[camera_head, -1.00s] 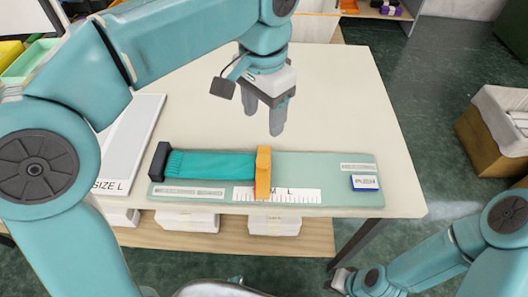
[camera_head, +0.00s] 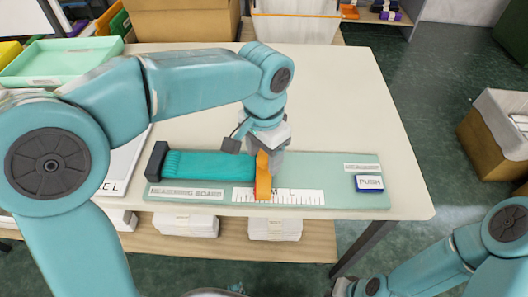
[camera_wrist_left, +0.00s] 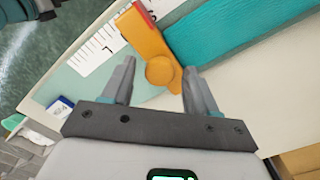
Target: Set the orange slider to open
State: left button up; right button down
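The orange slider (camera_head: 263,177) sits across the green measuring board (camera_head: 330,167), near the M on its white scale (camera_head: 300,197). The teal knitted piece (camera_head: 208,166) lies on the board, from a dark block (camera_head: 156,161) at the left end to the slider. My left gripper (camera_head: 272,168) is low over the slider's far end. In the left wrist view, its fingers (camera_wrist_left: 158,80) are open and spread to either side of the slider's round knob (camera_wrist_left: 160,71). I cannot tell whether they touch it. My right arm shows at the lower right, its fingers not clearly visible.
A blue and white PUSH button (camera_head: 369,183) is at the board's right end. A white size sheet (camera_head: 125,165) lies left of the board. A mint tray (camera_head: 62,62) stands at the back left. The table behind and right of the board is clear.

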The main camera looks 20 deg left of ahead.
pick_arm(q)
grip_shut()
jog(key=w+d+p, duration=0.1)
jog(key=d+p, duration=0.1)
jog(key=d, duration=0.2)
jog(key=w+d+p, duration=0.1)
jog(key=d+p, duration=0.1)
jog(key=d, duration=0.2)
jog(key=w+d+p, duration=0.2)
jog(key=d, duration=0.3)
jog(key=shift+d+r+p, duration=0.1)
jog(key=shift+r+p, duration=0.15)
jog(key=shift+p, duration=0.05)
jog(key=shift+d+f, duration=0.15)
jog(key=shift+d, duration=0.15)
jog(key=shift+c, duration=0.9)
grip_release()
jog(key=o, duration=0.4)
jog(key=shift+d, duration=0.15)
jog(key=shift+c, duration=0.2)
